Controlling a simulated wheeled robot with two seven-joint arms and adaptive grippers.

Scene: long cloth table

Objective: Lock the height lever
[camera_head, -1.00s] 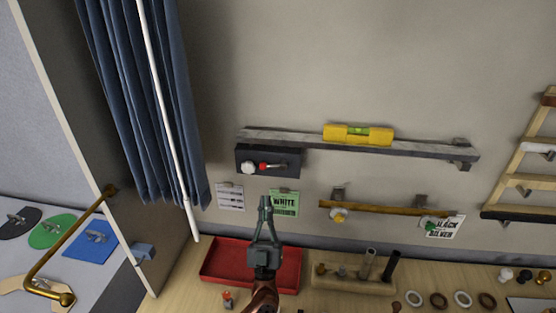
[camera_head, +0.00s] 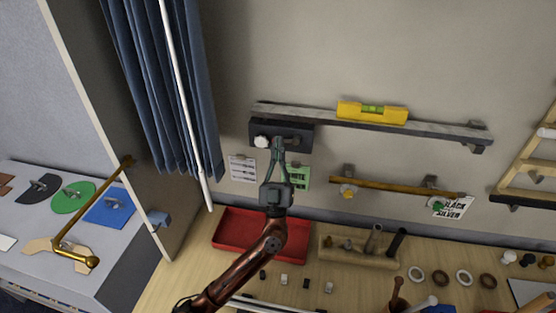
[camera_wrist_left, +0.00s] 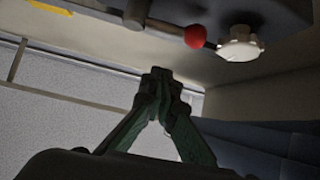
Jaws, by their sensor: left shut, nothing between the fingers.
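A dark box (camera_head: 296,132) is fixed on the wall under the left end of a grey rail. A white knob (camera_head: 262,141) is on its left. In the left wrist view the box (camera_wrist_left: 268,12) carries the white knob (camera_wrist_left: 241,44) and a short lever with a red ball (camera_wrist_left: 195,37). In the head view my gripper hides the red ball. My left gripper (camera_head: 278,144) is shut and empty, its tips overlapping the box front in the head view. In the left wrist view the closed fingertips (camera_wrist_left: 161,76) are apart from the ball. My right gripper is not in view.
The grey rail (camera_head: 440,130) holds a yellow spirit level (camera_head: 372,112). Below are paper cards, a green card (camera_head: 300,180) and a wooden rail (camera_head: 395,187). A red tray (camera_head: 236,230) and wooden holder (camera_head: 340,254) stand on the table. A blue curtain (camera_head: 160,90) and white rod hang left.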

